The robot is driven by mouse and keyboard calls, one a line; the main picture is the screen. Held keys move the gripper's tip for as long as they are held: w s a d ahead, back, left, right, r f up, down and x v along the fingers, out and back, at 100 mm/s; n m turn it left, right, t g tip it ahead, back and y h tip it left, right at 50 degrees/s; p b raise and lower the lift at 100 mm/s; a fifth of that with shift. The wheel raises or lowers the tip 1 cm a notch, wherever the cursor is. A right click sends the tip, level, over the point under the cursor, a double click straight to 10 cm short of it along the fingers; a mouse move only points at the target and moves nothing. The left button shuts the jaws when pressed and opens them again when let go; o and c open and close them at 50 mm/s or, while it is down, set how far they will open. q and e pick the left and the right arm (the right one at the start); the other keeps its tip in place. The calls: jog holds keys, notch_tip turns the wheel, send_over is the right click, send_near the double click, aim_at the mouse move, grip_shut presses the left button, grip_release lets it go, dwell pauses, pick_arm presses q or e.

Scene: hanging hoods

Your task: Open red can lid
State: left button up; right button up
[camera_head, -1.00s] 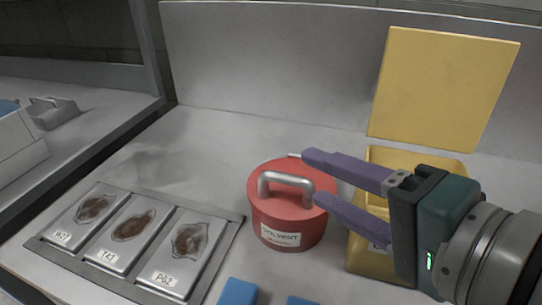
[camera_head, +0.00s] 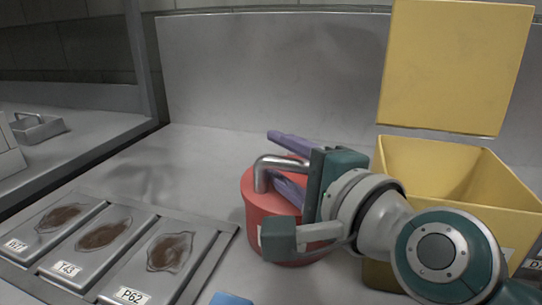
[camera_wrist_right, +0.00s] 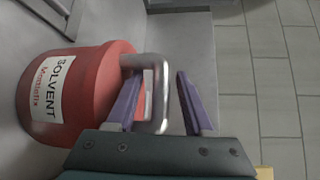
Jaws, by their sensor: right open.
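The red can (camera_head: 256,208) stands on the bench, its lid on top with a silver bar handle (camera_head: 262,170). My right gripper (camera_head: 274,156) is open at the handle, its purple fingers on either side of the bar. In the right wrist view the red can (camera_wrist_right: 88,75), with a white SOLVENT label, lies at the left. There the handle (camera_wrist_right: 160,92) passes between the open fingers of the gripper (camera_wrist_right: 158,80). I cannot tell whether a finger touches the bar. The gripper and wrist hide the can's right side and much of the lid in the head view.
A yellow bin (camera_head: 440,168) with its lid (camera_head: 455,65) raised stands close at the right, behind my right arm. A metal tray with several labelled sample plates (camera_head: 105,240) lies at the left. A blue object (camera_head: 230,299) is at the front edge. The bench behind is clear.

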jog(key=shift+w+a, duration=0.3)
jog(key=shift+w, duration=0.15)
grip_shut()
dwell(1.2)
